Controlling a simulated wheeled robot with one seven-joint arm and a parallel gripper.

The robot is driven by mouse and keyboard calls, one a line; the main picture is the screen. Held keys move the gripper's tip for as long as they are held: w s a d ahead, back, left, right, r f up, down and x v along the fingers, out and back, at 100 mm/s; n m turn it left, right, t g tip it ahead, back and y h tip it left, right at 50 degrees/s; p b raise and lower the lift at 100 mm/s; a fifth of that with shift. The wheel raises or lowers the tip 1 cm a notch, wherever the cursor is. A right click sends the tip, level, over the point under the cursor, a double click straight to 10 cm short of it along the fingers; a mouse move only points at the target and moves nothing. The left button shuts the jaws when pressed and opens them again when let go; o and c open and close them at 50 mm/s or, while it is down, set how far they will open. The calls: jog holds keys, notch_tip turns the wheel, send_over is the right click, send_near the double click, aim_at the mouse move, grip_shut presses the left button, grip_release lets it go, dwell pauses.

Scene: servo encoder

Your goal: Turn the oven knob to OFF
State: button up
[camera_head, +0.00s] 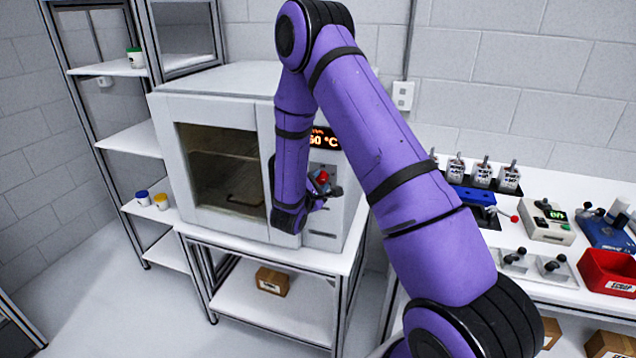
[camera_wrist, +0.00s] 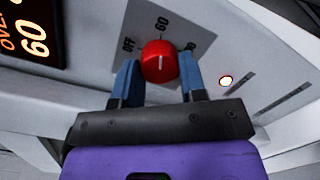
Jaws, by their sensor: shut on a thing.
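The red oven knob (camera_wrist: 160,62) is on the oven's control panel, on a grey dial plate (camera_wrist: 187,28). The plate reads OFF at the left, 60 at the top and another number, hard to read, at the right. The knob's white mark points up, towards 60. My gripper (camera_wrist: 160,78) is shut on the knob, one blue finger on each side. In the head view the knob (camera_head: 322,177) shows partly behind my arm. The white oven (camera_head: 220,102) stands on a table, its door closed.
The oven's display (camera_head: 325,139) is lit and partly hidden by my arm; the wrist view shows 60 on it. A small lamp (camera_wrist: 226,80) glows beside the dial. A bench with a red bin (camera_head: 607,272) and instruments stands at the right.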

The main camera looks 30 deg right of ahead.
jog(key=n, duration=0.6)
jog(key=shift+f+n+t, duration=0.15)
jog(key=shift+n+t, duration=0.15)
jog(key=shift+n, duration=0.1)
jog(key=n+t, duration=0.1)
jog(key=n, duration=0.6)
jog(key=shift+s, duration=0.15)
jog(key=o, duration=0.9)
jog(key=v, duration=1)
jog(key=shift+s+a+f, duration=0.15)
jog(key=shift+s+a, duration=0.1)
jog(key=shift+a, duration=0.05)
